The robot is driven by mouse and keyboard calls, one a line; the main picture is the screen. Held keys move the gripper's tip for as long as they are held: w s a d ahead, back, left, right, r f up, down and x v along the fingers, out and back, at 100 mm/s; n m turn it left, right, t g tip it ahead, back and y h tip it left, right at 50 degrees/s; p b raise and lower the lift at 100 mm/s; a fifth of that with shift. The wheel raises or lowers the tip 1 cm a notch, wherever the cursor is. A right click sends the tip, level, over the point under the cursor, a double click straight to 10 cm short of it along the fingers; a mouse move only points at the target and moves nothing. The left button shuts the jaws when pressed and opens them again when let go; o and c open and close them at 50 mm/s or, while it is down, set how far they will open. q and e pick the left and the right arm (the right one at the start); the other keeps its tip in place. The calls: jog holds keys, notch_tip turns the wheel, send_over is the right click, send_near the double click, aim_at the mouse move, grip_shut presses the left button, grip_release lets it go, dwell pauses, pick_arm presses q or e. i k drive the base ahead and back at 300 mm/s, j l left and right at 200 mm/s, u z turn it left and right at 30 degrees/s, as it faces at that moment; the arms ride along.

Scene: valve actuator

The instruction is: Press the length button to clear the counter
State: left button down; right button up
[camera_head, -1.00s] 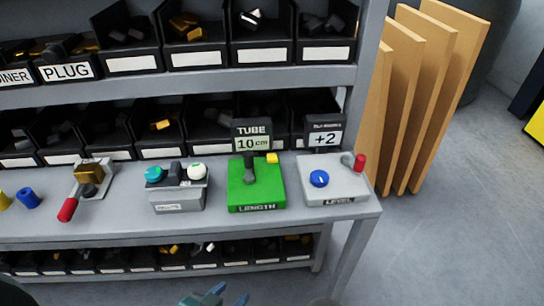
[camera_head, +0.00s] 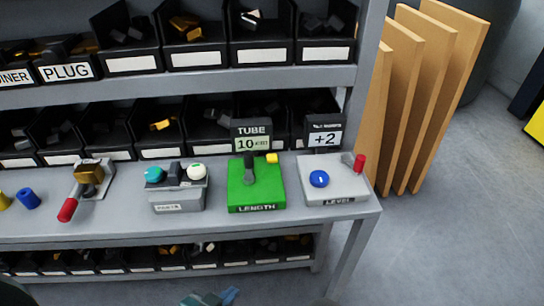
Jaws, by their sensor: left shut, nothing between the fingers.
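The green LENGTH box (camera_head: 268,192) stands on the grey shelf, with a dark upright lever (camera_head: 249,172) on its top. A small yellow button (camera_head: 272,158) sits at its back right corner. Its dark sign (camera_head: 251,135) reads TUBE 10 cm. My left gripper (camera_head: 231,293) shows only in part at the bottom edge of the view, its blue-grey fingers shut and empty. It is in front of and below the green box, apart from it. My right gripper is out of view.
Right of the green box is a grey LEVEL box (camera_head: 335,187) with a blue knob, a red-tipped lever and a +2 sign (camera_head: 325,132). To the left is a grey box (camera_head: 178,197) with teal and white buttons. Further left is a red-handled lever (camera_head: 68,209). Bins of parts stand behind.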

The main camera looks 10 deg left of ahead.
aim_at(271, 158)
jog(key=i+l+u, duration=0.1)
jog(key=l, duration=0.4)
jog(key=i+l+u, duration=0.1)
jog(key=l, duration=0.45)
jog(key=i+l+u, duration=0.1)
jog(key=l, duration=0.4)
